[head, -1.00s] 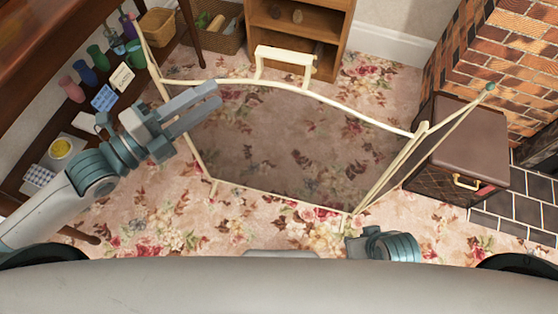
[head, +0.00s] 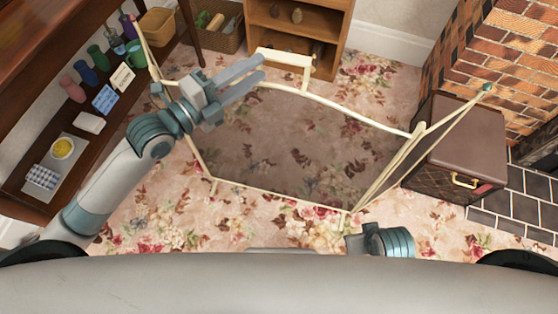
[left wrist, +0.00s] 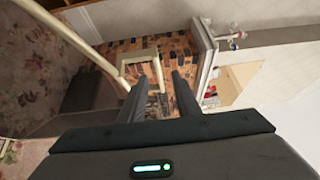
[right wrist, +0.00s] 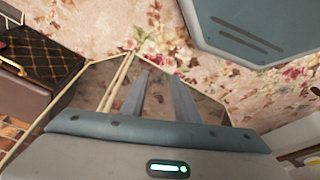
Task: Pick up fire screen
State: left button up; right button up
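The fire screen (head: 290,150) stands on the floral carpet in the head view. It has a cream frame, dark see-through mesh and folded side wings. Its cream handle (head: 293,59) rises from the middle of the top rail. My left gripper (head: 261,67) is open, with its fingertips just left of the handle and no clear contact. In the left wrist view, the handle (left wrist: 156,72) shows ahead, between and beyond the spread fingers. My right gripper (right wrist: 158,72) is open and empty low in front of the screen; its fingers are hidden in the head view.
A brown trunk (head: 467,135) stands by the right wing, near the brick fireplace (head: 500,70). A small wooden bookcase (head: 300,12) stands behind the screen. A wooden table (head: 50,60) with bottles and cards on its lower shelf is at the left.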

aim_at(270, 60)
pick_arm(q)
jog(key=shift+w+d, duration=0.25)
jog(key=shift+d, duration=0.05)
pick_arm(e)
jog(key=shift+a+f, duration=0.1)
jog(key=shift+f, duration=0.15)
jog(key=shift+s, duration=0.15)
